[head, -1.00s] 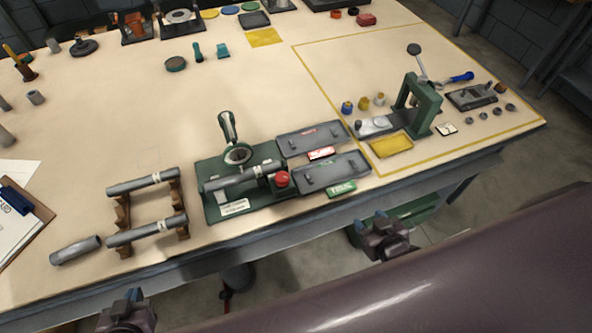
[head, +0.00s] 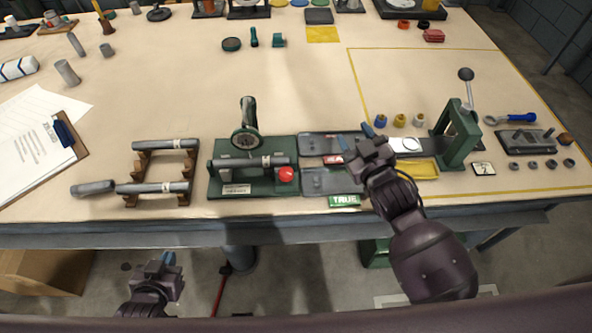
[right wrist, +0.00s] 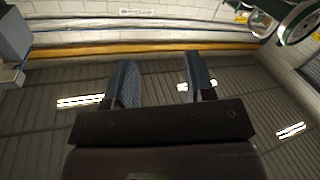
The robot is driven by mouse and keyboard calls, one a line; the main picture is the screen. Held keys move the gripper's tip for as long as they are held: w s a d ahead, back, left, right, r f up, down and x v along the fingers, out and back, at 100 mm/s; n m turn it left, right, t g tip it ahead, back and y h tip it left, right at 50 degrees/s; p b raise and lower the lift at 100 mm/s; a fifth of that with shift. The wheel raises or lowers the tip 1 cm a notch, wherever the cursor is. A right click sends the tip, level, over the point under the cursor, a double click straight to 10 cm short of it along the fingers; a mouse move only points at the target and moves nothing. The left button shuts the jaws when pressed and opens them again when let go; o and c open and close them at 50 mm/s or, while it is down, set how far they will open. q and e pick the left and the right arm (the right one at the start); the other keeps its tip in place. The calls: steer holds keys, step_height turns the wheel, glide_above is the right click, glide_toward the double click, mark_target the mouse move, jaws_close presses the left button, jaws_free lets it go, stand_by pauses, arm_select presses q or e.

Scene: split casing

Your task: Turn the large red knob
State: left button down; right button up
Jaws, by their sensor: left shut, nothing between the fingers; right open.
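The large red knob (head: 286,174) sits at the right end of the green fixture (head: 228,183) on the bench. A grey tube lies along this fixture and a magnifier-like round part stands behind it. My right gripper (head: 354,140) is open and empty, above the grey trays to the right of the knob and apart from it. Its fingers (right wrist: 160,82) show in the right wrist view with nothing between them; the knob is not in that view. My left gripper (head: 168,260) is shut and empty, low in front of the bench edge.
Wooden stands (head: 182,158) with grey tubes are left of the fixture. A green press (head: 459,135) with a lever stands to the right. Red and green labels (head: 344,201) lie by the trays. The bench behind the fixture is largely clear.

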steer(key=w+a+r+n+y, duration=0.4)
steer(key=a+r+n+y, duration=0.25)
steer(key=a+r, duration=0.3)
steer(key=s+a+r+n+g+y+b, duration=0.1)
steer(key=s+a+r+n+g+y, duration=0.25)
steer(key=a+n+g, duration=0.65)
steer(key=s+a+r+n+g+y, duration=0.3)
steer(key=a+r+n+g+y, duration=0.3)
steer(key=n, duration=0.7)
steer(key=n+g+h, duration=0.1)
steer(key=n+h, duration=0.6)
steer(key=h, duration=1.4)
glide_above(286, 172)
step_height(286, 172, down, 20)
steer(key=f, duration=0.1)
step_height(286, 172, down, 10)
steer(key=shift+r, duration=0.1)
